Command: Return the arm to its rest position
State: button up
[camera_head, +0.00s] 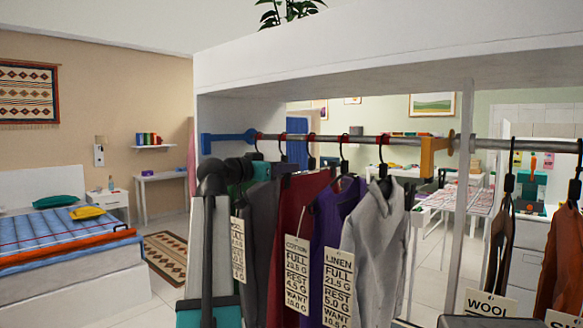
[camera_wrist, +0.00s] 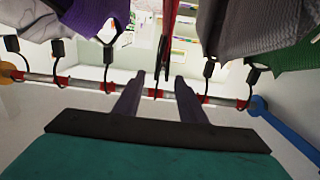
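My gripper (camera_wrist: 158,78) is in the wrist view, its two dark fingers apart with a clear gap. A red garment (camera_wrist: 167,35) and its black hanger show between the fingertips; I cannot tell whether they are within reach or beyond. In the head view my arm comes up at the left of the hanging clothes, its teal part close to the dark garments; the fingers cannot be made out there. The rail (camera_head: 372,141) carries a dark grey garment (camera_head: 262,225), the red one (camera_head: 290,215), a purple one (camera_head: 325,225) and a light grey one (camera_head: 377,255).
A blue bracket (camera_head: 228,137) and an orange bracket (camera_head: 436,156) sit on the rail. Paper tags (camera_head: 297,272) hang from the clothes. The white wardrobe frame (camera_head: 400,45) encloses them. More hangers and an orange garment (camera_head: 563,265) are at right. A bed (camera_head: 60,245) stands left.

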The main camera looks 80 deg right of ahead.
jog(key=shift+w+a, duration=0.15)
jog(key=shift+a, duration=0.15)
dwell(0.4)
